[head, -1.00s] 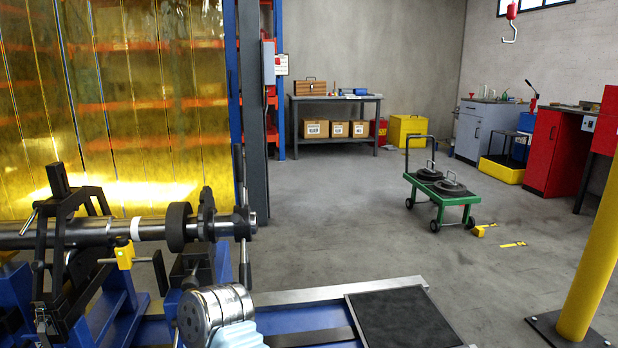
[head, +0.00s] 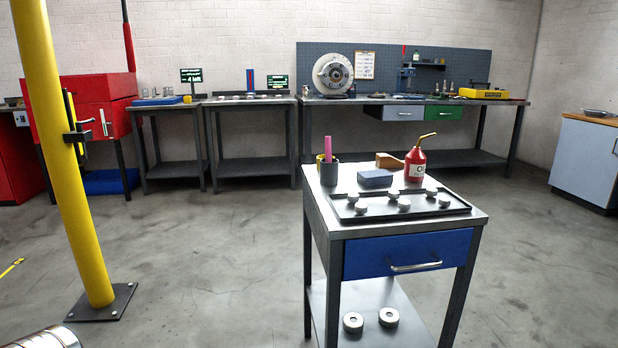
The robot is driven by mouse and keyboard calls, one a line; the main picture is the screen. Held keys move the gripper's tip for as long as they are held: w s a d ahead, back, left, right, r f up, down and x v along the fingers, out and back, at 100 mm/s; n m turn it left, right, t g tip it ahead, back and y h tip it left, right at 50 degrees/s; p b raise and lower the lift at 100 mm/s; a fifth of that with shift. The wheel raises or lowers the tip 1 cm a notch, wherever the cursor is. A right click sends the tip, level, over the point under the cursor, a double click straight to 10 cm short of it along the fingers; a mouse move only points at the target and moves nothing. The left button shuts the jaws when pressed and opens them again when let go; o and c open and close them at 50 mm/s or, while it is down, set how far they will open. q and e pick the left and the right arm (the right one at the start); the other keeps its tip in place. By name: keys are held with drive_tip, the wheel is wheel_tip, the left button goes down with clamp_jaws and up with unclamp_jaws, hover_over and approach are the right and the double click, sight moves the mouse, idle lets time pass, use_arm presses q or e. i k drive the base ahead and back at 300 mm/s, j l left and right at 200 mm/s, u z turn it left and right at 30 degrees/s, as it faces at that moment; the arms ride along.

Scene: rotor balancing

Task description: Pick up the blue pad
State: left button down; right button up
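A small dark blue block-like pad (head: 375,178) lies on the top of the metal cart (head: 318,203), behind the black tray (head: 350,217). It sits between a dark cup (head: 328,174) with a pink stick and a red oil can (head: 415,163). Nothing covers its top and front. Neither of my grippers is in view, so their state does not show.
The tray holds several small round metal weights, close in front of the pad. The cart has a blue drawer (head: 405,256). A yellow post (head: 65,150) stands at left; open floor lies between.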

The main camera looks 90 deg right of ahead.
sight(373, 176)
drive_tip(key=z, duration=3.3)
